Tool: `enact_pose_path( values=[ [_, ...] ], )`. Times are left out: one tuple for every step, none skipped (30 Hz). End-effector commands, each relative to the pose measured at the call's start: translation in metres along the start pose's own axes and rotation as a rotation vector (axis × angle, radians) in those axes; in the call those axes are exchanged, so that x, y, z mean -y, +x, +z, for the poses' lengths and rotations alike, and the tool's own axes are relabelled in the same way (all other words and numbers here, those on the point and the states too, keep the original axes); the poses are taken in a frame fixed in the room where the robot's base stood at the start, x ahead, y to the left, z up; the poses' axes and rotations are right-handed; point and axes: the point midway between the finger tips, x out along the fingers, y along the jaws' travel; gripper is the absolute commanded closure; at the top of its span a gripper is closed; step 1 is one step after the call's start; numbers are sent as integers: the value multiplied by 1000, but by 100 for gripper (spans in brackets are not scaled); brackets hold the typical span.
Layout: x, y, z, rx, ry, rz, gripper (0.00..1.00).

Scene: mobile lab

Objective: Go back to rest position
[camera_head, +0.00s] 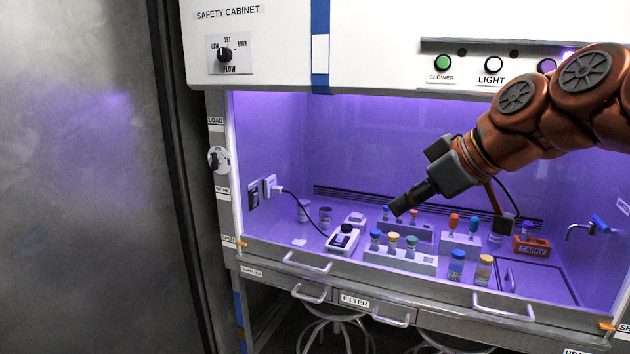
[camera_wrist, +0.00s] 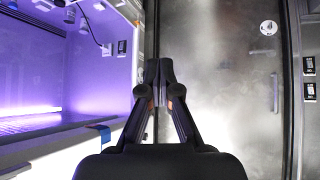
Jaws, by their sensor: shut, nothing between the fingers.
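My gripper (camera_head: 397,208) reaches in from the right in the head view, at the front of the safety cabinet (camera_head: 262,68). Its dark fingers point down and left, over the vials and racks in the picture. In the wrist view my gripper (camera_wrist: 159,66) is shut, its fingertips together with nothing between them. Behind it the wrist view shows a grey metal door (camera_wrist: 225,90) and, at left, the purple-lit cabinet interior (camera_wrist: 100,70).
A white rack (camera_head: 400,259) with capped vials stands near the cabinet's front edge. Loose vials (camera_head: 456,266), a red carrier marked CARRY (camera_head: 531,246), a small white device (camera_head: 343,240) and a tap (camera_head: 582,230) are also inside. Stools stand below. Left of the cabinet is a bare grey wall (camera_head: 85,180).

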Motion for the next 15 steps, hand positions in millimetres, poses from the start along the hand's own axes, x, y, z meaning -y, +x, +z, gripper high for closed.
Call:
enact_pose_path(
  values=[
    [16, 11, 15, 51, 34, -14, 100],
    [23, 16, 23, 78, 58, -19, 100],
    [34, 24, 35, 118, 92, -26, 100],
    [41, 30, 45, 149, 117, -30, 100],
    [48, 35, 54, 178, 142, -30, 100],
    [58, 41, 68, 218, 177, -32, 100],
    [65, 45, 79, 248, 203, -32, 100],
    [72, 48, 89, 276, 229, -29, 100],
    [81, 53, 104, 318, 265, -26, 100],
    [87, 57, 116, 349, 292, -22, 100],
    [93, 59, 127, 379, 319, -17, 100],
    [102, 63, 143, 421, 357, -9, 100],
    [108, 65, 155, 451, 384, -2, 100],
    [114, 66, 166, 479, 412, 8, 100],
    [122, 68, 183, 519, 450, 19, 100]
  ],
)
